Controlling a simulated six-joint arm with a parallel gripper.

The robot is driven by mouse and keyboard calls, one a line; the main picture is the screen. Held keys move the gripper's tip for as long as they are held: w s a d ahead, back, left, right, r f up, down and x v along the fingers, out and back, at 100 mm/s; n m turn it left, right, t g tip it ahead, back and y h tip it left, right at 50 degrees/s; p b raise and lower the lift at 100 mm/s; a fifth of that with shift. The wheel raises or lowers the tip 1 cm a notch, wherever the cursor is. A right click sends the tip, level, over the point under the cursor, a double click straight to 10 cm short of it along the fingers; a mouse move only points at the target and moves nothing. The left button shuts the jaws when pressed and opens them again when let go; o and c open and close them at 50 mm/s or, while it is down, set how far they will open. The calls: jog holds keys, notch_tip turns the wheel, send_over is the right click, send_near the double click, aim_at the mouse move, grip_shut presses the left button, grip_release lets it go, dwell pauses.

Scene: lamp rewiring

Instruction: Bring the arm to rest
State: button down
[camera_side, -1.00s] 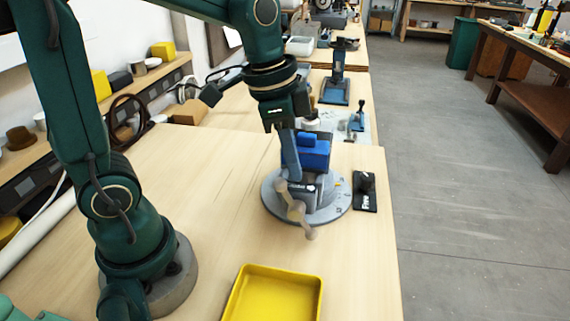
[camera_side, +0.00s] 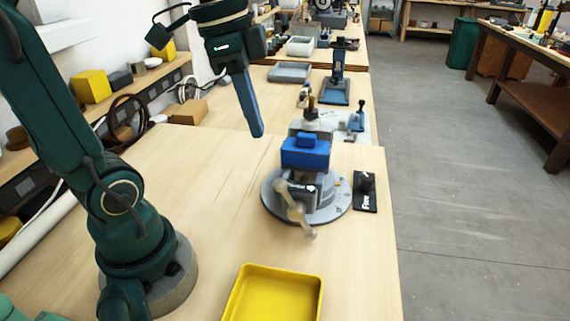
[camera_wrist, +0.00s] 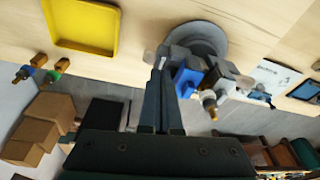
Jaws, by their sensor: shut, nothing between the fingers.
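My gripper (camera_side: 257,133) is shut and empty. Its blue-grey fingers point down above the bench, to the upper left of the vise and apart from it. In the wrist view the closed fingers (camera_wrist: 158,72) reach up the middle of the picture. The vise (camera_side: 303,190) stands on a round grey base with its handle at the front. A blue block-like part (camera_side: 306,151) sits at its top; it also shows in the wrist view (camera_wrist: 187,78), right beside the fingers.
A yellow tray (camera_side: 274,296) lies empty at the bench's front. A small black block with white lettering (camera_side: 365,191) is right of the vise. Behind stand a blue press-like stand (camera_side: 338,80) and a grey tray (camera_side: 289,72). Bench left of the vise is clear.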

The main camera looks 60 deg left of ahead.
jog(key=shift+s+a+r, duration=0.1)
jog(key=shift+s, duration=0.05)
jog(key=s+d+f+n+t+y, duration=0.1)
jog(key=s+d+f+n+t, duration=0.2)
jog(key=s+f+n, duration=0.1)
jog(key=f+n, duration=0.1)
jog(key=n, duration=0.1)
jog(key=shift+s+d+f+n, duration=0.15)
jog(key=shift+d+f+n, duration=0.15)
jog(key=shift+n, duration=0.1)
